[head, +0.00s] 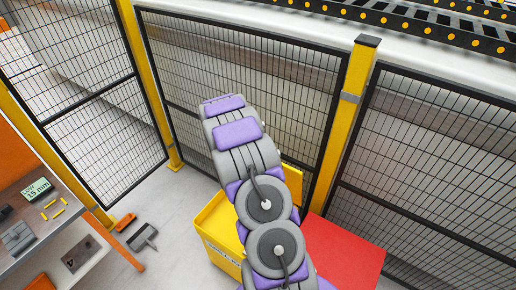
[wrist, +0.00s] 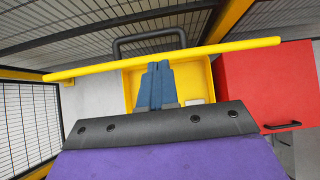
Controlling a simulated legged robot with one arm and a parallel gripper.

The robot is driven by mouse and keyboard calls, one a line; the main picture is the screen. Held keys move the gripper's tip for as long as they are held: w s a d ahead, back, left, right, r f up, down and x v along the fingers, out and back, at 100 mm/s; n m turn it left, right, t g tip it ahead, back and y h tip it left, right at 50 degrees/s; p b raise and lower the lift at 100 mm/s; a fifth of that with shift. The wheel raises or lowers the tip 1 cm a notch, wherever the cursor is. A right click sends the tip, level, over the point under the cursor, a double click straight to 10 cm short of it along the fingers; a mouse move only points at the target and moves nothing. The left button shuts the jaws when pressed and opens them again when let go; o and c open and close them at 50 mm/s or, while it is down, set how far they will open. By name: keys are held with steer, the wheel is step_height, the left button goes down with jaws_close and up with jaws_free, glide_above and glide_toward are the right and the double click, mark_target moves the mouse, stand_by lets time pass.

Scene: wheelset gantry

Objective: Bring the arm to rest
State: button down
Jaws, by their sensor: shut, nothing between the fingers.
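My arm, grey and purple, rises in the middle of the head view and hides my gripper there. In the wrist view my gripper (wrist: 156,84) shows as two blue fingers side by side, closed together with nothing between them. The fingers appear in front of a yellow bin or cart (wrist: 196,80) with a dark handle bar (wrist: 150,38). The yellow cart also shows in the head view (head: 218,232), partly behind my arm. I cannot tell how far the fingertips are from it.
A red cabinet (head: 345,254) stands right of the yellow cart. Black mesh fence panels (head: 235,85) with yellow posts (head: 345,120) close off the back. A workbench (head: 45,215) stands at the left, with a dark tool (head: 143,238) on the floor beside it.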

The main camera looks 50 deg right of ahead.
steer(key=shift+v, duration=2.25)
steer(key=shift+a, duration=0.1)
steer(key=s+a+r+m+g+y+b, duration=0.1)
steer(key=s+a+r+m+b, duration=0.2)
steer(key=s+a+m+b, duration=0.45)
steer(key=s+a+r+m+g+y+b, duration=0.15)
steer(key=s+a+r+m, duration=0.3)
steer(key=a, duration=0.55)
steer(key=s+a+f+m+y+b, duration=0.2)
steer(key=s+a+b, duration=0.3)
steer(key=s+a, duration=0.6)
steer(key=s+a+f+m+y+b, duration=0.3)
steer(key=s+a+f+m+b, duration=0.1)
steer(key=s+a, duration=0.7)
steer(key=a+m, duration=0.1)
steer(key=a, duration=0.1)
steer(key=shift+a+f+m+y+b, duration=0.25)
steer(key=shift+a+m+y+b, duration=0.05)
steer(key=shift+a+y+b, duration=0.1)
steer(key=shift+g, duration=0.25)
